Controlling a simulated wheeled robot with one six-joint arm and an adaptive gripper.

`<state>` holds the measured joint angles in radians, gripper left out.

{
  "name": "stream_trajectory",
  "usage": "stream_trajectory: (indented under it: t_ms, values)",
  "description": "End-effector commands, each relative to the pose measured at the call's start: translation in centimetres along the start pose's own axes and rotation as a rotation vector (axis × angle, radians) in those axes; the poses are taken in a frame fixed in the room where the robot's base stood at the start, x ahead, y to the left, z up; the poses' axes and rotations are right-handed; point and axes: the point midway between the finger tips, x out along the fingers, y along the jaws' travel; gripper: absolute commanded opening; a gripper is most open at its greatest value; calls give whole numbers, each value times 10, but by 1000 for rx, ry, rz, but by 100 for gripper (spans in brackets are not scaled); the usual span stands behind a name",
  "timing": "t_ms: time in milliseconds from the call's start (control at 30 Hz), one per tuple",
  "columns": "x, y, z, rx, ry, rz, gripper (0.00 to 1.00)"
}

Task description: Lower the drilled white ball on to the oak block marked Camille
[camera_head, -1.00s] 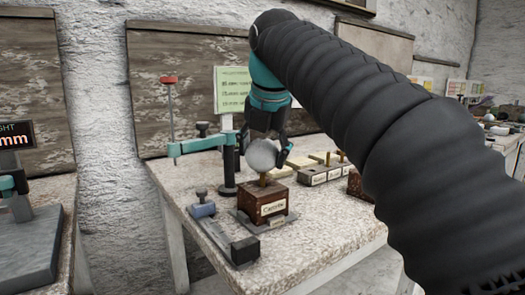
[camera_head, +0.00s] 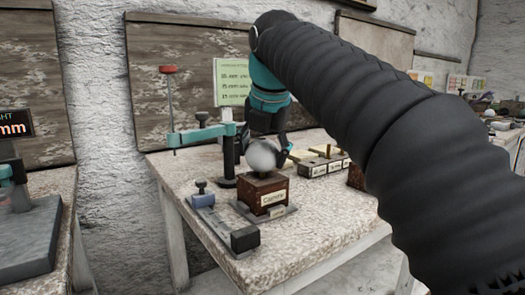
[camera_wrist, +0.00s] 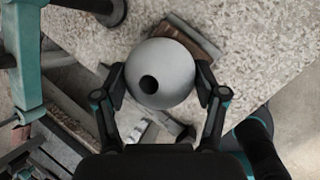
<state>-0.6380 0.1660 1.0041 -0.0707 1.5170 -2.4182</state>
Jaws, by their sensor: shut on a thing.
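My gripper (camera_head: 265,148) is shut on the white ball (camera_head: 262,157), which sits between its two fingers. In the wrist view the ball (camera_wrist: 170,76) shows a dark drilled hole (camera_wrist: 149,84) on the side facing the camera. The reddish-brown oak block (camera_head: 263,191) with a "Camille" label stands directly below the ball. The ball's underside is very close to the block's top; I cannot tell whether they touch. The brass peg on the block is almost hidden. In the wrist view the ball covers much of the block (camera_wrist: 184,35).
A teal-armed stand (camera_head: 202,136) rises just left of the block. Several labelled blocks (camera_head: 320,168) stand behind right. The bench's front right surface (camera_head: 325,220) is clear.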

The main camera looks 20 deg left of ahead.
Motion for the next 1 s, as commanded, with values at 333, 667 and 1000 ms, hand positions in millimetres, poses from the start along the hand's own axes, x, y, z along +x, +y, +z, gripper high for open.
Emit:
stream_trajectory:
  t_ms: [333, 667, 1000]
  values:
    - [7, -2, -3, 0, -1, 1, 29]
    - [8, -2, -4, 0, -1, 1, 100]
    - [9, -2, -4, 0, 0, 0, 100]
